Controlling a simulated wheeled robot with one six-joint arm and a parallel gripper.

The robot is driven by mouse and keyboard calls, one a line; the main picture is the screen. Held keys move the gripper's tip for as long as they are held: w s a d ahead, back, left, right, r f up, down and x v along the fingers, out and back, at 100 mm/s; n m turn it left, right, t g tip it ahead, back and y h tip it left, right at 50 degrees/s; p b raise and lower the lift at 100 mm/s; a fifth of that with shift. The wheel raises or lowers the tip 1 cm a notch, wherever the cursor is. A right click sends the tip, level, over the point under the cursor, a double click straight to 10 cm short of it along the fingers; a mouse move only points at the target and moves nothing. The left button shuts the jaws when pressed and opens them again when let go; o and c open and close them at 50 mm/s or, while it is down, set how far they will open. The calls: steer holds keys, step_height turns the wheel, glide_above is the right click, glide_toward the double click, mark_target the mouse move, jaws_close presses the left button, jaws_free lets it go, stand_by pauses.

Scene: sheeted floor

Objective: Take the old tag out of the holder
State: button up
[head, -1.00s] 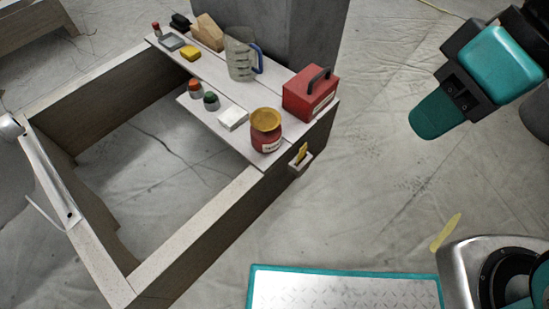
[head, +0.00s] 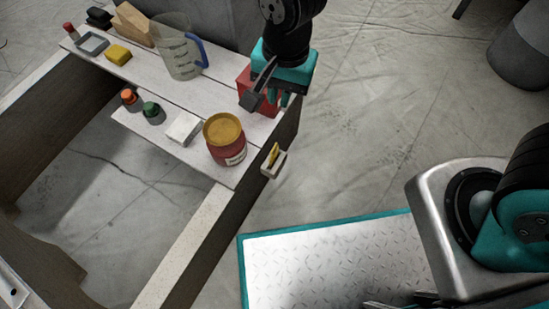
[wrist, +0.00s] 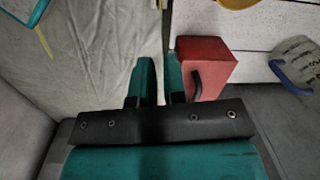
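The yellow tag (head: 273,154) stands in a small pale holder (head: 274,165) on the outer end face of the white-topped bench. My gripper (head: 283,100) is above and behind the holder in the head view, in front of the red box and apart from the tag. In the wrist view, the two teal fingers of my gripper (wrist: 160,72) are a little apart with nothing between them.
A red jar with a yellow lid (head: 225,140) stands near the holder on the bench (head: 205,95). The red box (wrist: 207,65) with a dark handle is beside my fingers. A measuring jug (head: 178,50) stands farther left.

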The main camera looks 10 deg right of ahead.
steer(key=m+b, duration=0.1)
steer(key=m, duration=0.1)
glide_above(274, 147)
step_height(274, 147, down, 6)
steer(key=f, duration=0.1)
steer(key=shift+h, duration=0.4)
step_height(274, 147, down, 10)
steer(key=b, duration=0.6)
steer(key=shift+w+r+b, duration=0.1)
steer(key=shift+w+b, duration=0.05)
steer(key=shift+b, duration=0.15)
step_height(274, 147, down, 6)
steer(key=b, duration=0.5)
steer(key=shift+r, duration=0.1)
jaws_close()
